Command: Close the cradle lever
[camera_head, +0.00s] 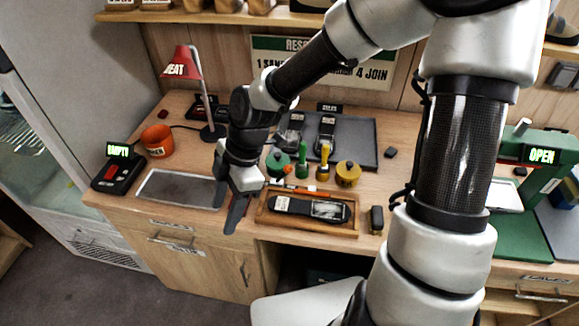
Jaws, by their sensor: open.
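My gripper (228,207) hangs open and empty in the left half of the view, fingers pointing down, near the front edge of the bench. It is between a grey recessed tray and a wooden tray. A green machine (548,150) stands at the far right with a lit sign reading "OPEN". A short pale bar (522,127) sticks up at its upper left; I cannot tell whether it is the cradle lever. My gripper is far to the left of this machine. My arm's dark and white links stand between them and hide part of the bench.
A red lamp (184,65), an orange cup (158,141) and a dark box reading "EMPTY" (119,175) are at left. The grey tray (178,190) looks empty.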

